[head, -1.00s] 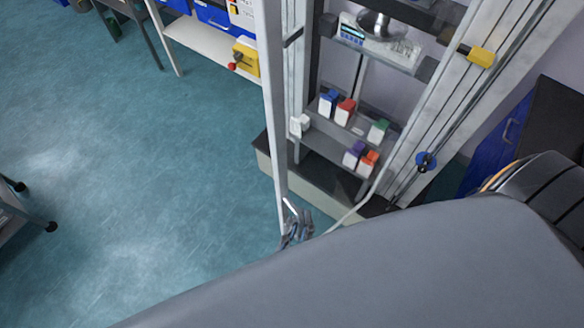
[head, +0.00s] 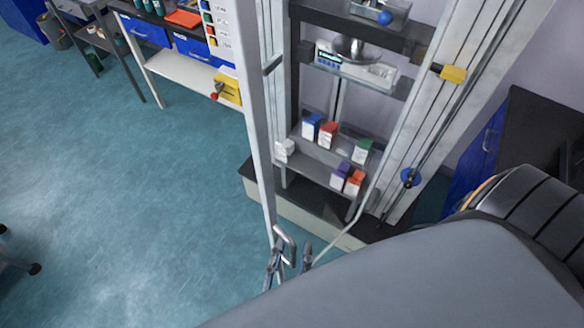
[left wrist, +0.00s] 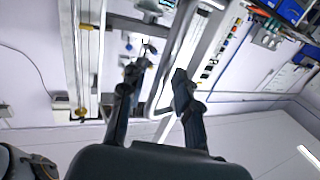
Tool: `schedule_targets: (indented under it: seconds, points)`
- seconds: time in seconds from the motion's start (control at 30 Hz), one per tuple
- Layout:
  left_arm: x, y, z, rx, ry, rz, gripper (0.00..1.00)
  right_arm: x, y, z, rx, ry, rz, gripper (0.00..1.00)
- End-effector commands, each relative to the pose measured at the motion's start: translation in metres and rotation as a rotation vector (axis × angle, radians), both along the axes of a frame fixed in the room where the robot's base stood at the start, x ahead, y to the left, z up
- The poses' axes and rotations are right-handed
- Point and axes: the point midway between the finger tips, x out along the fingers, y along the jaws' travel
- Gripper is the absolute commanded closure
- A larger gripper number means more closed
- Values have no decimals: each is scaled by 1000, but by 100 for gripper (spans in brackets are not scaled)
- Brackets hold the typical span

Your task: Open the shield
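The shield shows in the head view as a tall, pale metal frame (head: 258,130), seen nearly edge-on at the front of the machine. A bent metal handle (head: 286,240) sticks out near its lower end. My left gripper (head: 290,262) is just below this handle, with its fingers apart on either side. The left wrist view shows the same gripper (left wrist: 158,76) open, with a pale metal bar seen between and beyond its fingers. I cannot tell whether a finger touches the handle. My own grey body hides the rest of the left arm. My right gripper is not in view.
Inside the machine, a shelf (head: 315,150) holds several small coloured boxes. A balance-like instrument (head: 355,65) stands above it. A white bench (head: 180,70) with blue drawers is at the back left. Open teal floor (head: 130,190) lies left of the shield.

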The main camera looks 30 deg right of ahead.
Motion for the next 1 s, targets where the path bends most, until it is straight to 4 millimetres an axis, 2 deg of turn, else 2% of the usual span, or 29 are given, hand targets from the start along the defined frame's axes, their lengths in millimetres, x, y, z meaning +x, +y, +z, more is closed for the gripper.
schedule_targets:
  seconds: [0.53, 0.7, 1.0]
  points:
    - [-75, 69, -1, 3, 4, -3, 68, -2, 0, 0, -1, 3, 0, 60]
    - [-86, 80, -1, 2, 1, -1, 68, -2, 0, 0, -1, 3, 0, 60]
    - [-87, 82, 0, 1, -1, 1, 68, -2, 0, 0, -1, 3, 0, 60]
